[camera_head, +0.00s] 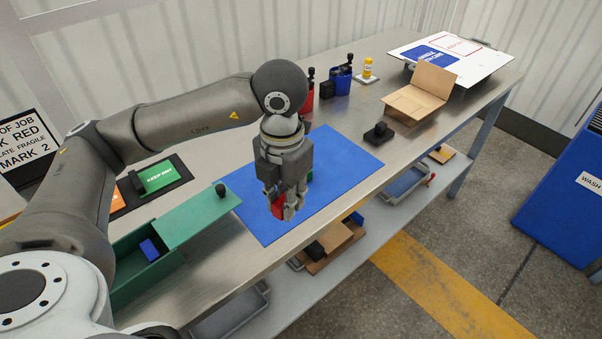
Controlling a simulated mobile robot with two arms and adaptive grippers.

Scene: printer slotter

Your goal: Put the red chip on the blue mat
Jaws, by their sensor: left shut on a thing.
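The blue mat (340,165) lies flat on the metal workbench. My left gripper (283,207) comes down over the near part of the mat and is shut on the red chip (278,206). The fingers partly cover the chip. I cannot tell whether the chip touches the mat or is just above it. A small green piece (309,176) shows behind the gripper, mostly hidden. My right gripper is not in view.
A green box (150,275) with a blue block (150,249) in it and a displaced lid (203,215) stands left of the mat. A black stamp (379,133) and an open cardboard box (420,97) are beyond it. The mat's right part is clear.

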